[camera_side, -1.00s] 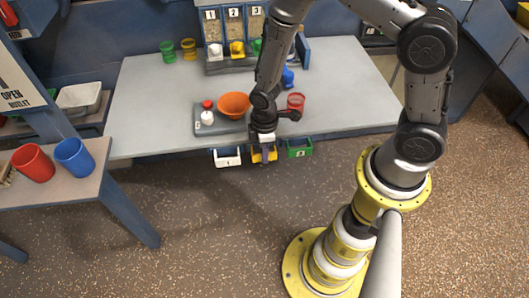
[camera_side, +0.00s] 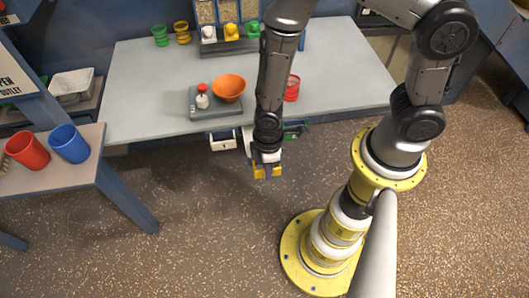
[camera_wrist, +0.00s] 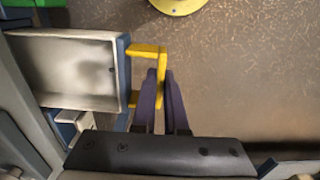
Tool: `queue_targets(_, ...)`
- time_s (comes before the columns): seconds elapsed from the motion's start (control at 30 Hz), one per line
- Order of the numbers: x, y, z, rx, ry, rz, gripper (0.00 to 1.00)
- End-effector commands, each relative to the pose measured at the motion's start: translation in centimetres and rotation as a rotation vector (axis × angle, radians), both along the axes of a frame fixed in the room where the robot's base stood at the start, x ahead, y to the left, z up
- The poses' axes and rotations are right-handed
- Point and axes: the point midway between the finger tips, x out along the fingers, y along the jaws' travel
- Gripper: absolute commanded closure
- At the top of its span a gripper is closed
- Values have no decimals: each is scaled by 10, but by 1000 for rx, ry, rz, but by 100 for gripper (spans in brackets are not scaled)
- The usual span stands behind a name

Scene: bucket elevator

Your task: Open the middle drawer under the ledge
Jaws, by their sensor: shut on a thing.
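In the wrist view the drawer's pale, empty inside (camera_wrist: 72,70) lies left of the yellow handle (camera_wrist: 148,48). The dark fingers of my gripper (camera_wrist: 159,74) are shut on the handle bar.
The white drawer (camera_side: 223,142) is on the left and the green drawer (camera_side: 294,131) on the right, both under the table edge. The floor in front is clear.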

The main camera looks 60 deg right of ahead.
Motion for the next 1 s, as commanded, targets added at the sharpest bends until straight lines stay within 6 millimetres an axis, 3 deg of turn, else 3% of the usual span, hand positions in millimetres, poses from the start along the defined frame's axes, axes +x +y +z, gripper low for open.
queue_targets(0.4, -4, 7, 1, 4, -6, -1, 100)
queue_targets(0.43, -4, 7, 1, 4, -6, -1, 88)
queue_targets(0.6, -5, 7, 1, 3, -6, -1, 59)
queue_targets(1.0, -5, 7, 7, 3, -6, -1, 59)
